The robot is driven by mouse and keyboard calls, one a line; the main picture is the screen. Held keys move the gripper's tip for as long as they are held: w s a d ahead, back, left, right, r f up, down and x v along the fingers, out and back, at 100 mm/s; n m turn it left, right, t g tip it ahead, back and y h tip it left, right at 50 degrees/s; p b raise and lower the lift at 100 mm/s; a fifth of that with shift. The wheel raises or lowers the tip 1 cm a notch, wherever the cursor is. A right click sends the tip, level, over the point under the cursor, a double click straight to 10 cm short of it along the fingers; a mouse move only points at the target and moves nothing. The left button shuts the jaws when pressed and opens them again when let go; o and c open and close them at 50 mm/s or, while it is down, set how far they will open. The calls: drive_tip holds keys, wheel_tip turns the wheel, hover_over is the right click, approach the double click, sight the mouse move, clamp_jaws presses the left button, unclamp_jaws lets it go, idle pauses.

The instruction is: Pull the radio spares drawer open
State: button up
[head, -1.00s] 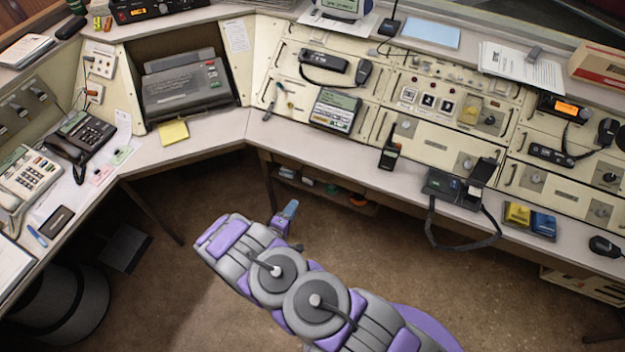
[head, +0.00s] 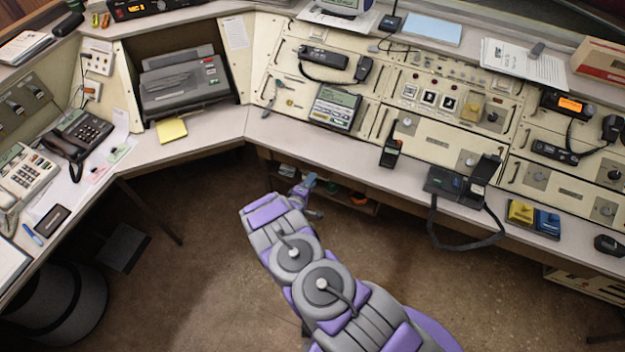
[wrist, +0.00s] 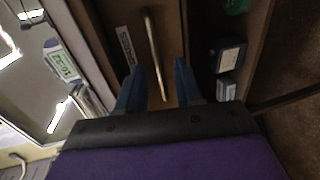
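The radio spares drawer (wrist: 109,18) shows in the wrist view as a brown front with a small label (wrist: 125,45), its lettering partly legible. A long, thin metal handle (wrist: 154,45) runs down the front. My gripper (wrist: 158,64) is open, with its two blue fingers apart on either side of the handle's line. I cannot tell whether either finger touches the handle. The drawer looks closed. In the head view my gripper (head: 306,184) is under the desk edge, and the drawer front is not clearly visible there.
Beside the drawer is an open shelf with a dark box (wrist: 229,57), a smaller box (wrist: 226,90) and a green item (wrist: 236,5). The desk's worktop (head: 220,125) overhangs above my gripper. A looped strap (head: 455,242) hangs at the right. The floor in front is clear.

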drive_tip(key=shift+x, duration=1.25)
drive_tip(key=shift+c, duration=0.3)
drive_tip(key=c, duration=0.6)
clamp_jaws()
drive_tip(key=shift+s+f, duration=0.1)
